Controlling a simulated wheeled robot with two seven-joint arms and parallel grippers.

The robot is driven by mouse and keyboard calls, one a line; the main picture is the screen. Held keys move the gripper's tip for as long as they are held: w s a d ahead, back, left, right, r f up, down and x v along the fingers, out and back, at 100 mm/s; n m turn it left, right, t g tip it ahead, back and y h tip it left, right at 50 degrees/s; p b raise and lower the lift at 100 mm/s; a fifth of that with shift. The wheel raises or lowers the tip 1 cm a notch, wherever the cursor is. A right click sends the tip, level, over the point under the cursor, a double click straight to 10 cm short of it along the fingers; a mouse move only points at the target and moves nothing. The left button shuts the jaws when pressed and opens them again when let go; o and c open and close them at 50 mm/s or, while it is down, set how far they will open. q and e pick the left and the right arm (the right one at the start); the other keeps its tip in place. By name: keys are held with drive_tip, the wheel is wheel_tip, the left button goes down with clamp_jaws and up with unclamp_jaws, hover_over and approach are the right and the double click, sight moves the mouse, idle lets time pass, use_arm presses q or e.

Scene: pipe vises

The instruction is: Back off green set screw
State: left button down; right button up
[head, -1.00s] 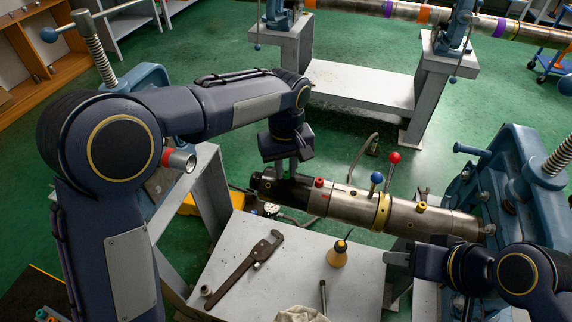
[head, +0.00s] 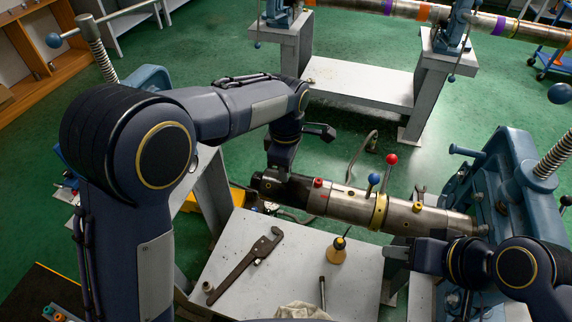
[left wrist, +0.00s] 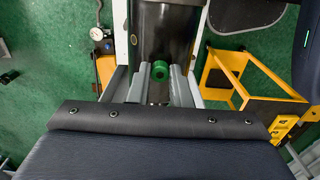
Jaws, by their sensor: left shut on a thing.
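The green set screw (left wrist: 159,70) sits on the dark end of the pipe in the left wrist view. My left gripper (left wrist: 160,82) is shut on it, with one finger on each side. In the head view my left gripper (head: 281,170) points down onto the dark pipe end (head: 268,186) and hides the green screw. The steel pipe (head: 345,203) runs to the right toward a blue vise (head: 510,185). My right gripper (head: 394,252) is below the pipe's right part; its fingers are too unclear to tell their opening.
Along the pipe are a red screw (head: 318,183), a blue-knobbed lever (head: 373,180), a red-knobbed lever (head: 391,160) and a yellow screw (head: 417,207). A pipe wrench (head: 245,265) and an oil can (head: 337,254) are on the grey bench (head: 285,266) below.

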use_arm(q)
drive_tip(key=n+p, duration=0.2)
drive_tip(key=n, duration=0.4)
drive_tip(key=shift+s+f+n, duration=0.1)
drive_tip(key=shift+n, duration=0.2)
drive_tip(key=n+p, duration=0.2)
drive_tip(key=n, duration=0.2)
drive_tip(key=shift+a+p, duration=0.1)
drive_tip(key=shift+p, duration=0.2)
drive_tip(key=shift+f+n+p, duration=0.1)
drive_tip(key=shift+n+p, duration=0.4)
drive_tip(key=shift+n, duration=0.5)
drive_tip(key=c, duration=1.3)
unclamp_jaws()
